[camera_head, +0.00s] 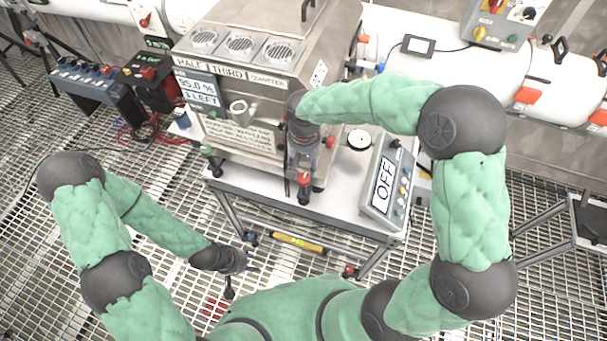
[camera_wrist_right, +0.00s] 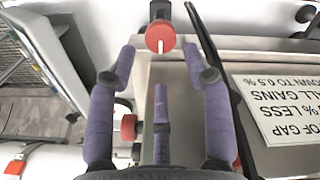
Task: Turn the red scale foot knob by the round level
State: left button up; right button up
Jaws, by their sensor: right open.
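A red foot knob (camera_head: 303,179) is at the front right corner of the steel scale (camera_head: 245,90). In the right wrist view this red knob (camera_wrist_right: 160,37) lies just beyond and between my fingertips, apart from them. A second red knob (camera_head: 330,142) is farther back, nearer the round level (camera_head: 359,139); in the wrist view this knob (camera_wrist_right: 128,127) shows beside my left-hand finger. My right gripper (camera_wrist_right: 158,68) is open and empty, with purple fingers pointing at the front knob. My left gripper (camera_head: 243,265) hangs low, away from the scale; its fingers are too small to judge.
A grey box with an OFF display (camera_head: 383,185) stands on the white table (camera_head: 340,195), right of the scale. A labelled plate (camera_wrist_right: 275,105) and a black strip (camera_wrist_right: 215,70) lie close to my right gripper. Dark instruments (camera_head: 95,90) stand at the left.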

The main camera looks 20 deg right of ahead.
aim_at(304, 178)
notch_tip(304, 178, down, 6)
jog(key=shift+f+b, duration=0.25)
jog(key=shift+b, duration=0.1)
jog(key=c, duration=0.9)
